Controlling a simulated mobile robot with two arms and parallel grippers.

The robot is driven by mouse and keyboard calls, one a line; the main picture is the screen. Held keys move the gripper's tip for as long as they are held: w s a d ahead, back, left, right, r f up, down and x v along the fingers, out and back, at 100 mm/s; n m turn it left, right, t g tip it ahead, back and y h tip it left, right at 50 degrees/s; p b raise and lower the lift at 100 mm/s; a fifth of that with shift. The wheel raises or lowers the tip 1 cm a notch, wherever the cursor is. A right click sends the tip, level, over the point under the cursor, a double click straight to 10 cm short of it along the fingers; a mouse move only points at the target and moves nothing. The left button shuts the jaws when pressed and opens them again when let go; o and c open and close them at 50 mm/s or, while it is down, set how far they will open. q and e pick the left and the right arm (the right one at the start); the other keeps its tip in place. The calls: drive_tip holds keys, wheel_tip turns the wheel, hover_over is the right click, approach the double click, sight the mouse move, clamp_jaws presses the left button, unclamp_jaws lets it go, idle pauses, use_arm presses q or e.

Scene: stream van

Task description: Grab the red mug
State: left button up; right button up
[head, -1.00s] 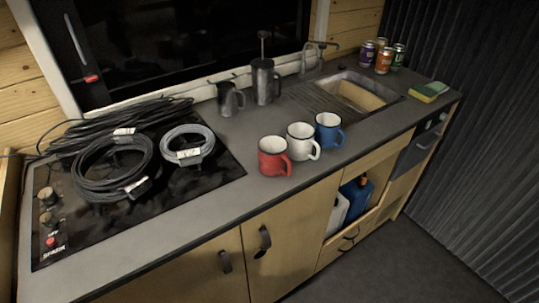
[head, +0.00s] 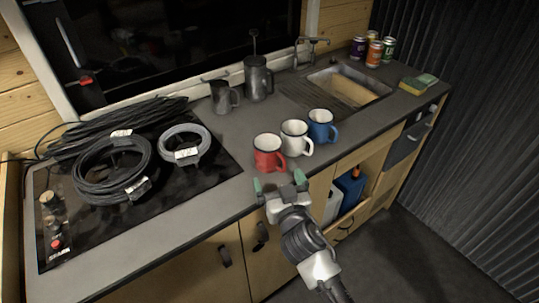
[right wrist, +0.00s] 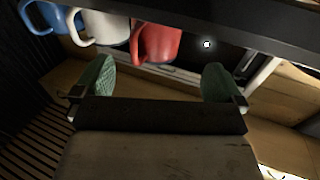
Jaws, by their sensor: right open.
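The red mug (head: 268,157) has a white inside and stands upright on the grey counter, leftmost in a row of mugs. Its handle points right, close to the white mug. My right gripper (head: 280,184) is open and empty, in front of the red mug near the counter's front edge. In the right wrist view the red mug (right wrist: 158,42) shows at the top, beyond and between the open green fingertips (right wrist: 158,80), left of centre. I see no contact with the mug. My left gripper is not in view.
The white mug (head: 295,137) and blue mug (head: 320,125) stand close to the right. A black hob (head: 80,225) with coiled cables (head: 112,168) lies left. A metal jug (head: 222,97) and a press pot (head: 258,78) stand behind, with the sink (head: 348,88) at the back right.

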sight(272, 162)
drive_tip(key=x, duration=0.8)
drive_tip(key=shift+d+f+p, duration=0.25)
drive_tip(key=shift+f+p, duration=0.05)
drive_tip(key=shift+c, duration=1.1)
drive_tip(key=c, duration=0.7)
drive_tip(key=shift+c, duration=0.4)
drive_tip(key=shift+r, duration=0.15)
